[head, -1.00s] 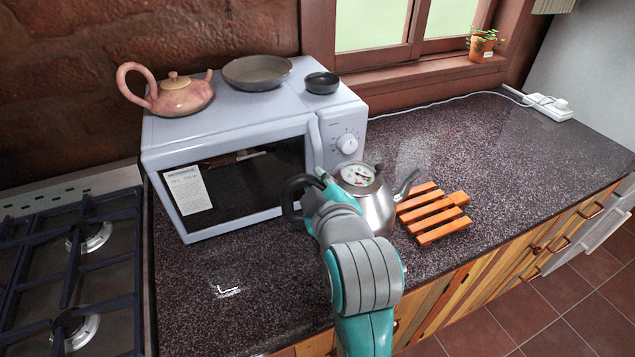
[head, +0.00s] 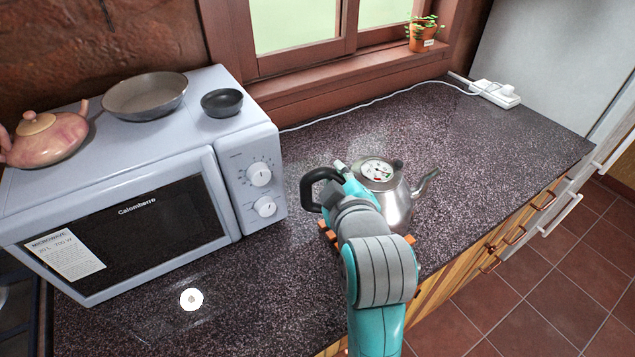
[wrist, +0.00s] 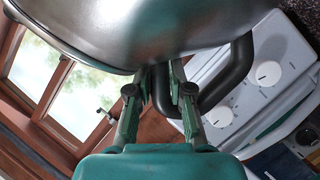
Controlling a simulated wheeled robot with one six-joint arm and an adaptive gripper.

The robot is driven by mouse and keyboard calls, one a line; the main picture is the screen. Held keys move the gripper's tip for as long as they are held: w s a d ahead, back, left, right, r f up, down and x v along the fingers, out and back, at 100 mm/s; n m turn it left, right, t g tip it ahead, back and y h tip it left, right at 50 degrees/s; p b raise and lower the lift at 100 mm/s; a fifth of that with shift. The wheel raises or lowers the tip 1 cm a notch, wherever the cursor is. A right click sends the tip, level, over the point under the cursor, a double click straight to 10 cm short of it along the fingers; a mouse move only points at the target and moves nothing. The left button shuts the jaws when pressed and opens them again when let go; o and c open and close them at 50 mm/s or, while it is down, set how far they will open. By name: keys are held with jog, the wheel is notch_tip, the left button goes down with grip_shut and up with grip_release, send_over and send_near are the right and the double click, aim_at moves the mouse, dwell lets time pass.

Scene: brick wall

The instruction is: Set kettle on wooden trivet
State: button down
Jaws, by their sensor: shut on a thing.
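The steel kettle (head: 399,208) has a black handle (head: 309,190), a dial on its lid and a spout toward the right. My gripper (head: 345,180) is at the handle side of the kettle, mostly hidden by my arm in the head view. In the wrist view my gripper (wrist: 160,88) is shut on the black handle (wrist: 238,75), with the kettle body (wrist: 140,35) filling the top. The orange-brown wooden trivet (head: 327,233) is mostly hidden behind my arm and the kettle. The kettle appears upright over it; I cannot tell if they touch.
The microwave (head: 240,150) stands left on the dark counter (head: 480,150), with a pink teapot (head: 45,140), a pan (head: 145,98) and a small black bowl (head: 222,102) on top. A power strip (head: 495,93) lies at the back right. The counter right of the kettle is clear.

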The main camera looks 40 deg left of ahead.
jog(key=shift+w+d+f, duration=0.1)
jog(key=shift+w+f, duration=0.1)
jog(key=shift+f, duration=2.85)
jog(key=c, duration=1)
grip_release()
jog(key=shift+f, duration=0.2)
jog(key=v, duration=1.2)
jog(key=shift+r, duration=0.25)
